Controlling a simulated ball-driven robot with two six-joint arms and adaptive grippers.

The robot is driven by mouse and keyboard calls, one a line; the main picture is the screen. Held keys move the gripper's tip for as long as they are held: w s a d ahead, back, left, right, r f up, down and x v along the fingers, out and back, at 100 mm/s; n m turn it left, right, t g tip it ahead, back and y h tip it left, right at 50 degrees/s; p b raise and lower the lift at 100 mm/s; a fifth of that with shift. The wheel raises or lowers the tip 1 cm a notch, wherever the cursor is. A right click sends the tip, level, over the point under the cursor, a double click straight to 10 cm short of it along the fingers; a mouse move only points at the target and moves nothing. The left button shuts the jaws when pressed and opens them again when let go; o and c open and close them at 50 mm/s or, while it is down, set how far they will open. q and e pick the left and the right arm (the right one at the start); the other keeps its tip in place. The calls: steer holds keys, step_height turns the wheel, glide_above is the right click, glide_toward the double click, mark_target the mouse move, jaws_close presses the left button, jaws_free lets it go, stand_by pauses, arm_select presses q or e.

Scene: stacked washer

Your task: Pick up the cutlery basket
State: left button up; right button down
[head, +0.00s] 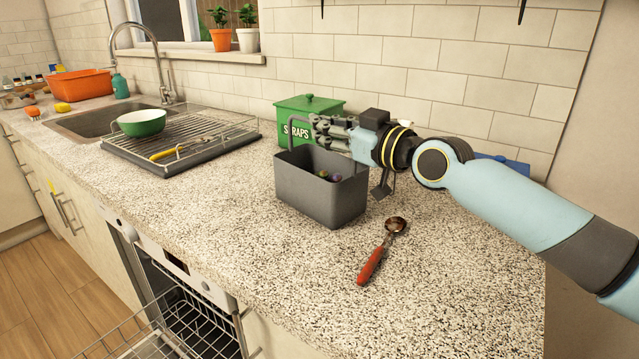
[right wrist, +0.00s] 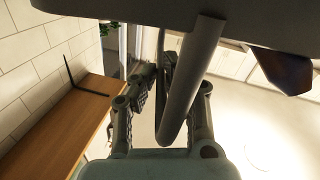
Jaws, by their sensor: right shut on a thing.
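The grey cutlery basket (head: 318,203) is upright at the middle of the counter, with its raised handle (head: 284,152) on top. A few dark yellow and purple ends show inside it. My right gripper (head: 322,130) is above the basket, shut on the handle. In the right wrist view the grey handle bar (right wrist: 192,85) passes between the fingers. I cannot tell whether the basket's bottom touches the counter. My left gripper is not in view.
A red-handled scoop (head: 375,254) lies in front of the basket. A green scraps bin (head: 309,104) stands behind it. A drying rack (head: 205,138) with a green bowl (head: 141,123) is left. The open dishwasher (head: 190,300) is below the front edge.

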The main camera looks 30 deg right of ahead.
steer(key=shift+r, duration=0.1)
stand_by(0.3)
steer(key=shift+r+p, duration=0.95)
steer(key=shift+r, duration=0.7)
steer(key=s+d+r+p, duration=0.6)
steer(key=s+p, duration=0.4)
steer(key=p, duration=0.7)
steer(key=shift+d+r, duration=0.15)
steer(key=shift+r, duration=0.65)
steer(key=shift+w, duration=0.1)
